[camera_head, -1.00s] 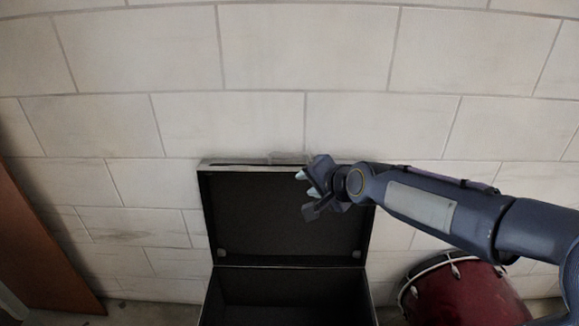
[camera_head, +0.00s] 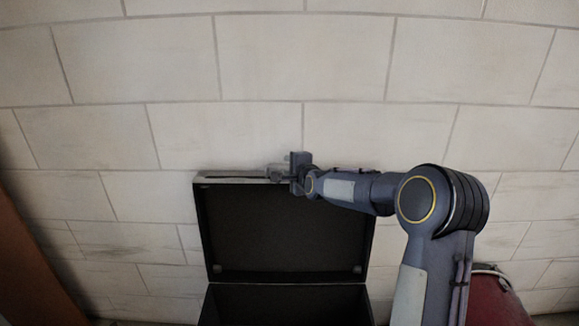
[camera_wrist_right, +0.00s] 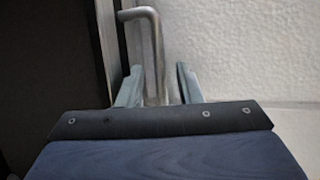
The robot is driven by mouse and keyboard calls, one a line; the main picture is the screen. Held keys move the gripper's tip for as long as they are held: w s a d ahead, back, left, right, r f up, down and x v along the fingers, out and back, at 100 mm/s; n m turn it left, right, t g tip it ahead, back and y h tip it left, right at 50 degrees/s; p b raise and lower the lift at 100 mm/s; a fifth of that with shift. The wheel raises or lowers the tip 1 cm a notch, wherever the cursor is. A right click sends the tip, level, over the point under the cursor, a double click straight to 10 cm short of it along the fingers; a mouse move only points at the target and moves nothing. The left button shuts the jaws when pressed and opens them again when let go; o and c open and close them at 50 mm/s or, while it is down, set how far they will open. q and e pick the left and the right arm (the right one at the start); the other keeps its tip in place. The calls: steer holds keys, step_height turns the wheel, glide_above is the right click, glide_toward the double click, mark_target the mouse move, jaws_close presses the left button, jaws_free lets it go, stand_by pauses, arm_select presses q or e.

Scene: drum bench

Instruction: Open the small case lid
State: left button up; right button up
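The small black case (camera_head: 285,305) stands at the bottom middle of the head view, cut off by the frame's lower edge. Its lid (camera_head: 280,230) is raised to near upright in front of the wall, with its dark inside facing me. A pale metal handle (camera_head: 276,172) is at the lid's top edge. My right gripper (camera_head: 292,172) is at that handle. In the right wrist view the bent handle (camera_wrist_right: 154,45) runs between the two fingers of the right gripper (camera_wrist_right: 158,85), which stand apart with a gap beside the handle. My left gripper is out of view.
A red drum (camera_head: 499,297) stands at the lower right, partly hidden behind my right arm. A brown wooden panel (camera_head: 35,270) is at the left edge. A pale block wall (camera_head: 380,60) rises behind the case.

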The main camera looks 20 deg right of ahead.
steer(key=shift+w, duration=0.2)
steer(key=shift+c, duration=0.2)
jaws_close()
